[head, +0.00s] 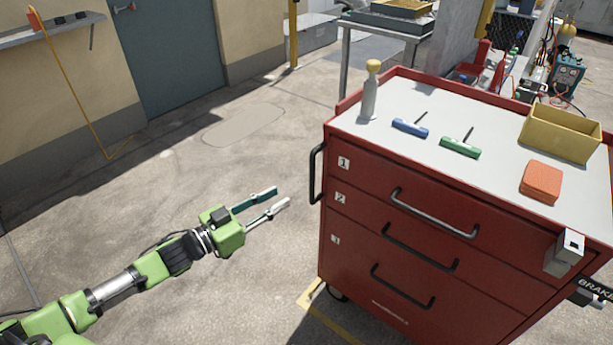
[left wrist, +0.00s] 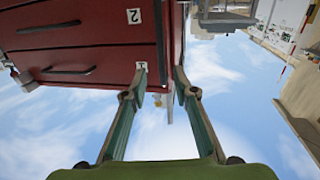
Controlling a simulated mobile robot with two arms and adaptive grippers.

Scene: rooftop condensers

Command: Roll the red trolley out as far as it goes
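The red trolley (head: 350,225) stands at the right in the head view, with a pale top and several drawers. A black side handle (head: 313,174) is on its left edge. My left gripper (head: 281,197) is open and empty, a little left of that handle and apart from it in the picture. In the left wrist view the trolley (left wrist: 90,60) fills the upper left, and my left gripper (left wrist: 160,72) has its fingers spread with a dark upright bar, seemingly the side handle (left wrist: 158,42), above the gap. My right gripper is not in view.
On the trolley top are a yellow-capped bottle (head: 370,92), blue (head: 410,127) and green (head: 460,147) tools, a yellow bin (head: 560,133) and orange pads (head: 541,180). The floor at left is clear.

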